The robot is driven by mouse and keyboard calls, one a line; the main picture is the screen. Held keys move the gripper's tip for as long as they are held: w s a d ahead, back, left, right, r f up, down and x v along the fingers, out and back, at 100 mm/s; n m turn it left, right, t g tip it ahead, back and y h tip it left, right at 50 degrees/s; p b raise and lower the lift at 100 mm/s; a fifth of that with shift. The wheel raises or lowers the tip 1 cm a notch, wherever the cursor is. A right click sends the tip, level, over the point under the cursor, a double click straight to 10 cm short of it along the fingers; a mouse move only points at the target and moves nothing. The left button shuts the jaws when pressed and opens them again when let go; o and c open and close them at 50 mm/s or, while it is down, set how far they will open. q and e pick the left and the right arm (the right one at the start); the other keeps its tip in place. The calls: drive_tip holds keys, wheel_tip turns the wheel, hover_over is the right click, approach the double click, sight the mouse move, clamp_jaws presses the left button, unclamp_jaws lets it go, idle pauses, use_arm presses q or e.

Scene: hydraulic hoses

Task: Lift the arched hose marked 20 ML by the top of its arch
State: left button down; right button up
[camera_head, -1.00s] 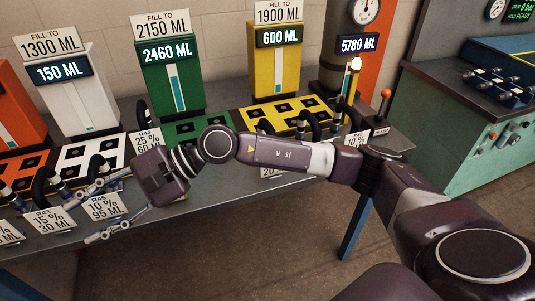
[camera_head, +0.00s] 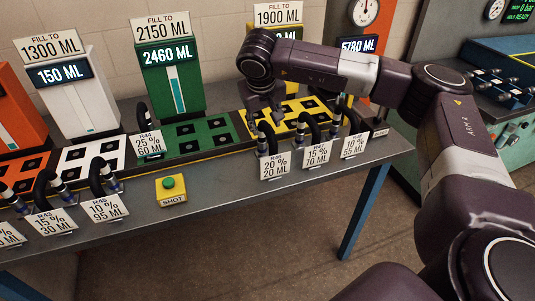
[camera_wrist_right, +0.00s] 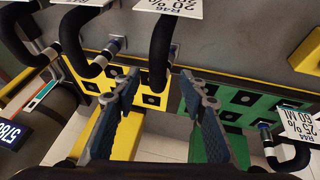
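The arched black hose marked 20 ML (camera_head: 266,136) stands at the front of the table, with a white "20 % 20 ML" card (camera_head: 275,165) on its near side. In the right wrist view this hose (camera_wrist_right: 161,45) shows just beyond the fingertips, lined up with the gap between them. My right gripper (camera_head: 264,112) is over the front edge of the yellow plate, close to the hose's arch. In the right wrist view its two fingers (camera_wrist_right: 160,80) are spread apart with nothing between them. My left gripper is not in view.
Arched hoses marked 70 ML (camera_head: 309,127) and 55 ML (camera_head: 349,118) stand close to the right. The yellow machine (camera_head: 286,75) is behind the gripper. A yellow box with a green button (camera_head: 170,190) sits at the front edge.

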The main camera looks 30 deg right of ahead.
sight(268, 128)
drive_tip(key=x, duration=0.1)
drive_tip(key=p+x, duration=0.1)
drive_tip(key=x, duration=0.1)
drive_tip(key=shift+s+d+f, duration=0.2)
drive_tip(key=shift+d+f, duration=0.1)
drive_tip(key=shift+d, duration=0.05)
drive_tip(key=shift+w+f, duration=0.25)
drive_tip(key=shift+f, duration=0.15)
clamp_jaws()
drive_tip(key=shift+r, duration=0.1)
